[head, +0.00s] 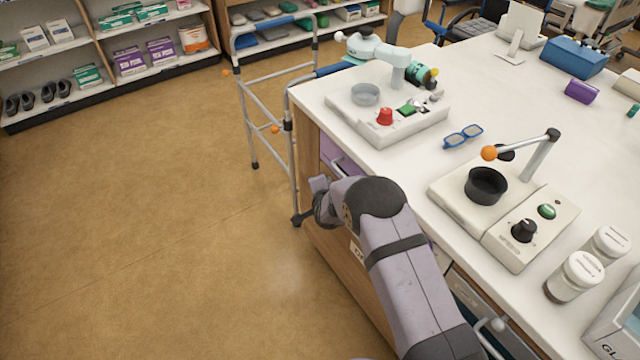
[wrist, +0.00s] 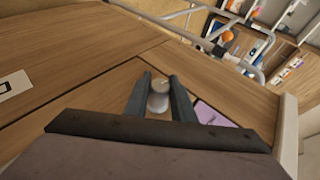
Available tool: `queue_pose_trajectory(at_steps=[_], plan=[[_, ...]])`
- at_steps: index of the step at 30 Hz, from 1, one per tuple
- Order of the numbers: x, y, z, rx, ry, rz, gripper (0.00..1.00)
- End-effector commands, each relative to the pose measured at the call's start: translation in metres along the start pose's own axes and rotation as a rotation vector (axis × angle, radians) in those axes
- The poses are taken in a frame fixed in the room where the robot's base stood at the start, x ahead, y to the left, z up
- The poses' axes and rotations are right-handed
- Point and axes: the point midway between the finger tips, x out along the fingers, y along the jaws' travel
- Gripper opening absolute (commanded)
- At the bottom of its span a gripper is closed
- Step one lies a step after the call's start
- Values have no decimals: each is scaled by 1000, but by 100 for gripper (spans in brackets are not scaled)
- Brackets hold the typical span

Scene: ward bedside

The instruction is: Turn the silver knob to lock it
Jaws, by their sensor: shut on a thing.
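The silver knob (wrist: 159,92) shows in the wrist view on the wooden cabinet side, between the two fingers of my gripper (wrist: 160,88). The fingers are shut on it, one on each side. Its round top face shows, and its lower part shows between the fingers. I cannot tell its lock position. In the head view my purple arm reaches down beside the cabinet's left side, and the knob and fingertips are hidden there.
The white counter (head: 400,165) stands above the cabinet and carries a device with a red knob (head: 385,117) and one with a black knob (head: 524,230). A walker frame (head: 272,95) stands close by at the cabinet's far corner. The floor at left is clear.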

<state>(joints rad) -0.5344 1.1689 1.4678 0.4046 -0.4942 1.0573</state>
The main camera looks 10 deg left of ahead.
Motion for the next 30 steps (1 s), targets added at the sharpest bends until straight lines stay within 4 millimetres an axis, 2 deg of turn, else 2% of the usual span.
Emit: queue_pose_trajectory(at_steps=[13,30], plan=[[-1,-1,0,-48,1,120,0],[0,1,0,-59,1,140,0]])
